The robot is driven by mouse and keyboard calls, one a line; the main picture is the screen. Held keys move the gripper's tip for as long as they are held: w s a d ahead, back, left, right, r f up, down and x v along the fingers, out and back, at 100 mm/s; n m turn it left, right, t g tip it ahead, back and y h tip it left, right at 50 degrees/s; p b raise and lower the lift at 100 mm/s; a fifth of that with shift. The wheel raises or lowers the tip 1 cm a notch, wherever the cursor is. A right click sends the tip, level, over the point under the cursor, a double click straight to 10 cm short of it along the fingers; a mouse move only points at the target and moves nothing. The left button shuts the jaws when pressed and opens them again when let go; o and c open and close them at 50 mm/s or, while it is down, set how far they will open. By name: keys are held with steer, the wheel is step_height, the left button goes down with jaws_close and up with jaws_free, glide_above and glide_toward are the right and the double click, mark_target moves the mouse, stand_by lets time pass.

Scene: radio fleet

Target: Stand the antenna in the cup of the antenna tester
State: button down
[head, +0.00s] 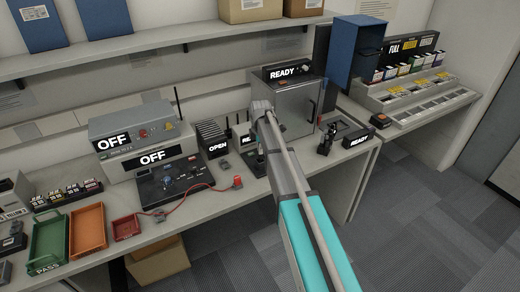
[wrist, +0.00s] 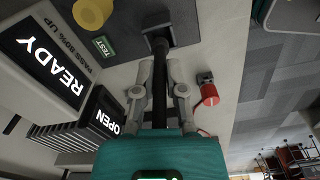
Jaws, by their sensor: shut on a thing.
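In the wrist view, my gripper (wrist: 159,66) is shut on the antenna (wrist: 159,105), a thin black rod running between the fingers. Its far end lines up with a square black cup (wrist: 153,30) at the edge of the tester's dark base. I cannot tell whether the end is inside the cup or just above it. In the head view, my arm partly covers the tester (head: 243,136), and the antenna cannot be made out.
An OPEN rack (head: 217,146) stands left of the tester. A red plug (head: 238,182) with a red cable lies near the bench front; it also shows in the wrist view (wrist: 208,93). A grey cabinet (head: 300,100) stands to the right, close to my arm.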

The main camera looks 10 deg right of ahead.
steer(key=shift+f+b, duration=1.25)
steer(key=shift+f, duration=0.05)
steer(key=c, duration=0.6)
jaws_free()
steer(key=shift+c, duration=0.2)
steer(key=shift+r, duration=0.1)
step_height(320, 180, up, 10)
steer(key=p, duration=1)
stand_by(0.7)
steer(key=s+m, duration=1.8)
steer(key=s, duration=1.1)
steer(key=shift+d+m, duration=0.15)
steer(key=shift+m, duration=0.15)
